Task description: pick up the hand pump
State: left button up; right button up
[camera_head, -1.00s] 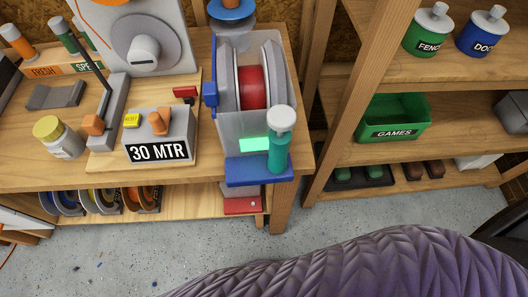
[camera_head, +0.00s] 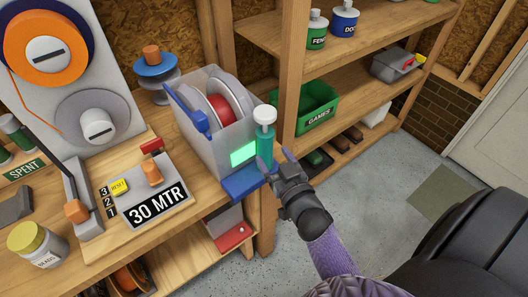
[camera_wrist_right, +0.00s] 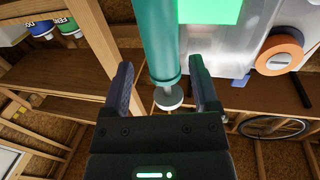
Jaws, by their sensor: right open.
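The hand pump (camera_head: 265,148) is a teal cylinder with a white knob. It stands upright on the blue ledge (camera_head: 243,187) at the front of a clear box. My right gripper (camera_head: 280,166) is open, close to the pump's right side. In the right wrist view the pump (camera_wrist_right: 160,45) appears upside down between the two spread fingers of my right gripper (camera_wrist_right: 162,78). The jaws are not closed on it, and I cannot tell whether a finger touches it. The pump's foot is out of that view. My left gripper is not in view.
The clear box (camera_head: 225,140) with a red-centred spool stands directly behind the pump. The 30 MTR box (camera_head: 150,195) is to its left on the bench. Shelves with a green GAMES bin (camera_head: 318,112) and a wooden post (camera_head: 291,75) stand to the right. The floor at right has free room.

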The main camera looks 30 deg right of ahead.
aim_at(269, 150)
jog(key=w, duration=0.5)
jog(key=shift+d+b, duration=0.25)
jog(key=shift+b, duration=0.1)
jog(key=shift+s, duration=0.1)
grip_shut()
